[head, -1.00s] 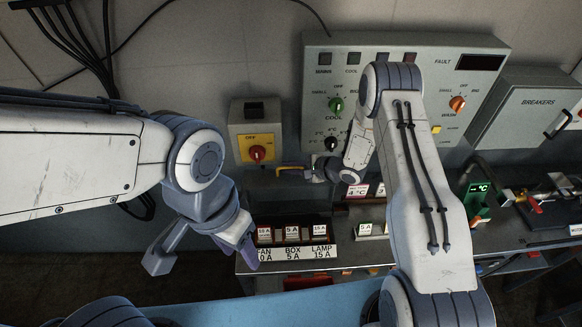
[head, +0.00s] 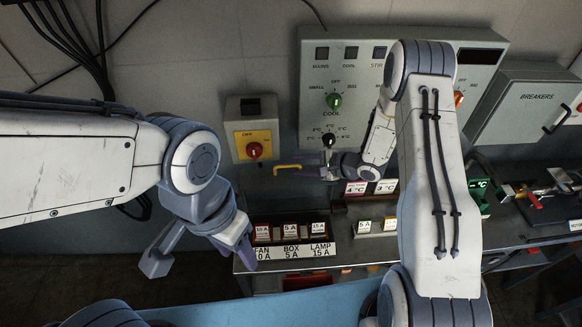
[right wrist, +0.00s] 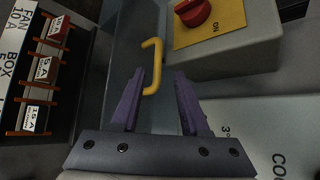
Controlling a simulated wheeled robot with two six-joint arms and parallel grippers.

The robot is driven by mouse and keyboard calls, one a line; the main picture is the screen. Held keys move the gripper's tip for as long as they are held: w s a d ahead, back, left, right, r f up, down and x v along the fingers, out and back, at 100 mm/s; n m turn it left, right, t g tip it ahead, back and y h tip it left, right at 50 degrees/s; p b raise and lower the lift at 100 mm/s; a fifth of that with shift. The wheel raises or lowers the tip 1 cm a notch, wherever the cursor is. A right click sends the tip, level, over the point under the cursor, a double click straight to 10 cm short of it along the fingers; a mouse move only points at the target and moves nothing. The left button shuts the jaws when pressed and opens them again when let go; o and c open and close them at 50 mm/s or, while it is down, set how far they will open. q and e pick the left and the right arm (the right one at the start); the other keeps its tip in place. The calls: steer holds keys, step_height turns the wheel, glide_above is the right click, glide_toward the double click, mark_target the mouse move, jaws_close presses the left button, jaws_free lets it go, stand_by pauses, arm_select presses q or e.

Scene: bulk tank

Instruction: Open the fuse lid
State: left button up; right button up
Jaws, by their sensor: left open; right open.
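The fuse box (head: 333,249) holds several fuses in a row above the labels FAN, BOX and LAMP. It also shows at the left of the right wrist view (right wrist: 82,75). A yellow handle (head: 288,168) stands out from a grey, glassy panel (right wrist: 124,50) beside the fuses, which looks like the lid. My right gripper (right wrist: 160,74) is open. The near end of the handle (right wrist: 152,65) shows between its fingertips; I cannot tell whether they touch. My left gripper (head: 200,258) is open and empty, low at the left, away from the handle.
A yellow-faced switch box with a red knob (head: 254,150) is just above the handle. The grey control panel (head: 312,75) is behind my right arm. More fuses (head: 365,226) stand right of the fuse box. A breaker box (head: 530,110) is at the right.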

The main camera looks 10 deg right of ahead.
steer(key=v, duration=0.5)
steer(key=shift+w+b, duration=0.1)
steer(key=shift+b, duration=0.25)
steer(key=shift+w+a, duration=0.1)
steer(key=shift+w+a+r+n+h, duration=0.25)
steer(key=shift+n+h, duration=0.15)
steer(key=shift+n, duration=0.2)
steer(key=s+a+r+n+g+h+b, duration=0.1)
steer(key=s+a+r+n+h+b, duration=0.2)
steer(key=s+a+r+n+h, duration=0.5)
steer(key=s+a+r+n+g+b, duration=0.1)
steer(key=s+n+g, duration=0.2)
steer(key=s, duration=0.9)
steer(key=s+a+r+n+g+b, duration=0.1)
steer(key=s+n+g, duration=0.2)
steer(key=s+n, duration=0.7)
steer(key=shift+s+g+y+b, duration=0.3)
steer(key=shift+s+g, duration=0.1)
steer(key=shift+s, duration=0.65)
